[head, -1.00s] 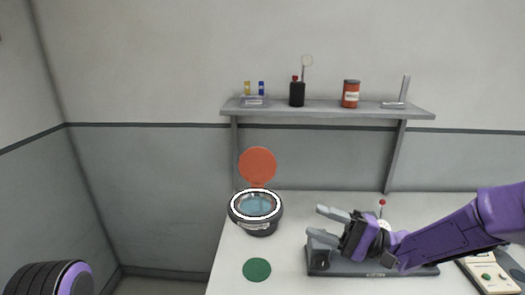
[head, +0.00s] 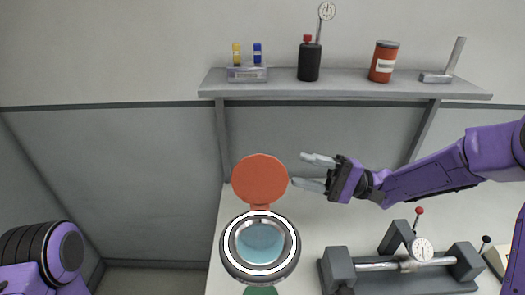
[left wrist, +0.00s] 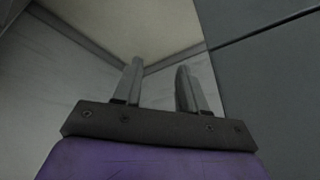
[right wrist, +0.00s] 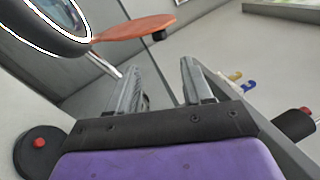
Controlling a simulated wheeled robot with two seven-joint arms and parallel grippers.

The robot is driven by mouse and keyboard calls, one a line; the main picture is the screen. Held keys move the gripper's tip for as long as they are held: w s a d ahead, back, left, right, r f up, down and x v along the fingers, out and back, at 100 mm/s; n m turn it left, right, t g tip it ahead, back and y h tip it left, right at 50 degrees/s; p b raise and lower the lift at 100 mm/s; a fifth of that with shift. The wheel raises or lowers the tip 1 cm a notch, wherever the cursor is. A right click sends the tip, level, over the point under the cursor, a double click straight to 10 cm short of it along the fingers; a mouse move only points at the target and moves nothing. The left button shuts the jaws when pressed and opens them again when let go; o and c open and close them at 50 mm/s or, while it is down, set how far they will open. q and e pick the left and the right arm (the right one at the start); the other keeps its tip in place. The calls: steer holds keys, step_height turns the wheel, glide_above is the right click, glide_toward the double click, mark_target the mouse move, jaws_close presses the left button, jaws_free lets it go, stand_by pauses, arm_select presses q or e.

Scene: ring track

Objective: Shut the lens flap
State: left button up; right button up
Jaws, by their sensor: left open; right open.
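The lens flap (head: 259,179) is an orange-red disc standing up at the back of a round dark lens housing (head: 229,266) with a white ring and bluish glass. The flap is open. My right gripper (head: 308,172) is open and empty, just right of the flap, with its fingers pointing at it; I cannot tell whether they touch. In the right wrist view the flap (right wrist: 135,28) shows edge-on beyond the fingers, left of them, with the housing (right wrist: 45,25) at top left. My left gripper (left wrist: 157,88) is open and empty, seen only in the left wrist view, facing bare walls.
A shelf (head: 350,89) above the table holds a black bottle (head: 309,62), a red-orange can (head: 384,62) and small yellow and blue pieces. A green disc (head: 261,291) lies in front.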

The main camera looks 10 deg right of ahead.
mark_target(268, 165)
steer(key=p+x, duration=0.1)
steer(key=x, duration=0.2)
steer(key=p+x, duration=0.1)
steer(key=x, duration=0.2)
steer(key=p+x, duration=0.1)
steer(key=x, duration=0.2)
steer(key=shift+s+a+r, duration=0.2)
steer(key=shift+s+a, duration=0.05)
steer(key=shift+s, duration=0.1)
steer(key=shift+s+r, duration=0.15)
steer(key=shift+s, duration=0.2)
steer(key=c, duration=0.8)
arm_select(q)
steer(key=r, duration=0.2)
steer(key=s+r, duration=0.1)
steer(key=shift+r, duration=0.35)
arm_select(e)
steer(key=shift+w, duration=0.1)
jaws_close()
